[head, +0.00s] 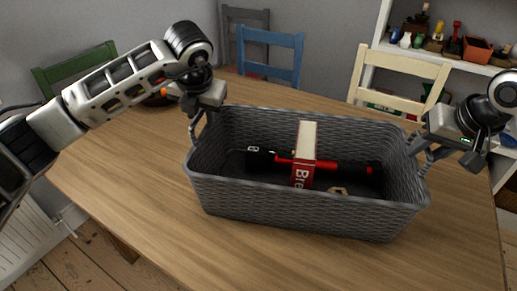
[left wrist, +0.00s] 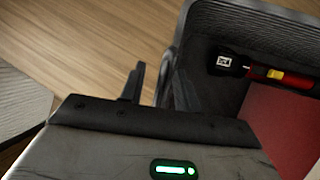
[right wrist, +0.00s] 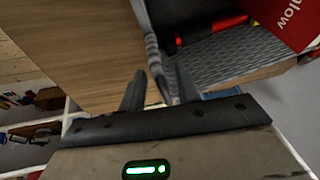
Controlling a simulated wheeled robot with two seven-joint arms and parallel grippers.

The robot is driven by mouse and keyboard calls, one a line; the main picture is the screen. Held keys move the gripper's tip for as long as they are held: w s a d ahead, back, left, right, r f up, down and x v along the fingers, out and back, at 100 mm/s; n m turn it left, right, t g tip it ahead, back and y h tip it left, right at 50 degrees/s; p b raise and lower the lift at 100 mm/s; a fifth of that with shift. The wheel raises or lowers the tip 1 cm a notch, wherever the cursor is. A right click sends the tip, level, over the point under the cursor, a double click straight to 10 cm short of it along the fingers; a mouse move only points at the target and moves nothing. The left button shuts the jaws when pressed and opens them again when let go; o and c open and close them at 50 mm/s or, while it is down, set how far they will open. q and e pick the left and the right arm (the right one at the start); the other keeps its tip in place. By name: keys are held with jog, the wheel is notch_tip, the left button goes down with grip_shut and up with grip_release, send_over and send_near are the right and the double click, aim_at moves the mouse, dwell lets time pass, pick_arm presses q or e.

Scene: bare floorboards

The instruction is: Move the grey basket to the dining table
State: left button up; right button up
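The grey basket (head: 300,208) is upright over the wooden dining table (head: 130,165) and appears to rest on its top. Inside it are a red and white box (head: 305,150), a red flashlight (head: 345,167) and a small brown item (head: 337,190). My left gripper (head: 198,118) is at the handle on the basket's left end; its fingers (left wrist: 158,88) stand apart on either side of the handle. My right gripper (head: 432,155) is at the right end handle; its fingers (right wrist: 160,88) also stand apart around that handle.
Green (head: 75,68), blue (head: 270,52) and cream (head: 398,80) chairs stand around the table. An orange item in a dark bowl (head: 160,97) is behind my left arm. A white shelf (head: 440,55) with pots and bottles is at the back right. The tabletop in front of the basket is clear.

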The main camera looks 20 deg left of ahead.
pick_arm(q)
jog(key=shift+r, duration=0.1)
jog(key=v, duration=1.1)
jog(key=shift+s+r, duration=0.15)
jog(key=shift+r, duration=0.2)
pick_arm(e)
jog(key=v, duration=1.2)
pick_arm(q)
jog(key=shift+d, duration=0.15)
